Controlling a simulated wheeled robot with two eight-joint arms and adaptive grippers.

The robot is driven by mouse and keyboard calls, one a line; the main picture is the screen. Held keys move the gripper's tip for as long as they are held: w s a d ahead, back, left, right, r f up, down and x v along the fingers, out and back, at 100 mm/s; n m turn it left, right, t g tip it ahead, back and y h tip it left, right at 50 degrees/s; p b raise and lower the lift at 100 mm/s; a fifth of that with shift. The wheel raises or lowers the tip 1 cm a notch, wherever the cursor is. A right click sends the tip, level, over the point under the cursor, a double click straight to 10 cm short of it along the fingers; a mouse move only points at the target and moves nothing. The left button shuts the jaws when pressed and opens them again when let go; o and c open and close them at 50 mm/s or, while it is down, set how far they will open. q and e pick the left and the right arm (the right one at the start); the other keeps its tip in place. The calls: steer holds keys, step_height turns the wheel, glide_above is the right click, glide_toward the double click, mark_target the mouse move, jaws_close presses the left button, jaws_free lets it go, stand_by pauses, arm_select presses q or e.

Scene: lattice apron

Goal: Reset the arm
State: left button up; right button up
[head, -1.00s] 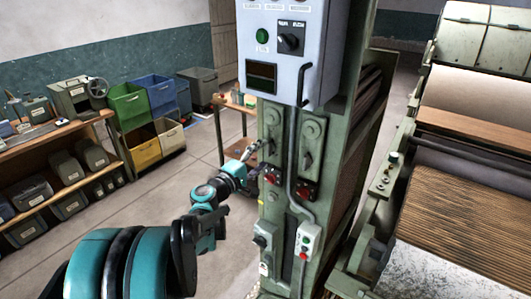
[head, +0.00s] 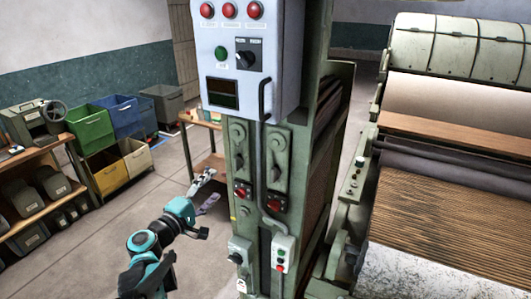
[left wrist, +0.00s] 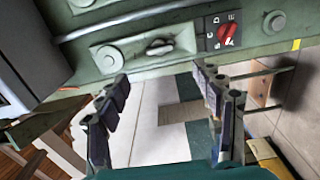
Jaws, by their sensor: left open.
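My left gripper (head: 206,190) is open and empty, to the left of the green machine column (head: 232,215) and apart from it in the head view. In the left wrist view the two dark fingers (left wrist: 162,88) are spread with nothing between them. My right gripper is not in view.
A grey control box (head: 225,65) with red lamps sits on the column. Below are red switches (head: 242,191) and a push-button box (head: 284,252). Coloured bins (head: 90,128) and a shelf stand left; a roller machine (head: 450,170) stands right.

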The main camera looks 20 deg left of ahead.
arm_select(q)
steer(key=s+d+f+m+g+h+b, duration=0.3)
steer(key=d+f+m+g+b, duration=0.4)
steer(key=d+f, duration=0.85)
steer(key=s+d+f+m+g+y+b, duration=0.2)
steer(key=s+d+f+m+b, duration=0.1)
steer(key=s+f+m+b, duration=0.1)
steer(key=s+d+f+m+g+y+b, duration=0.1)
steer(key=s+d+f+m+b, duration=0.3)
steer(key=s+f, duration=0.5)
steer(key=shift+s+f+m+g+y, duration=0.2)
steer(key=shift+f+m+g+y, duration=0.2)
steer(key=shift+m+y, duration=0.45)
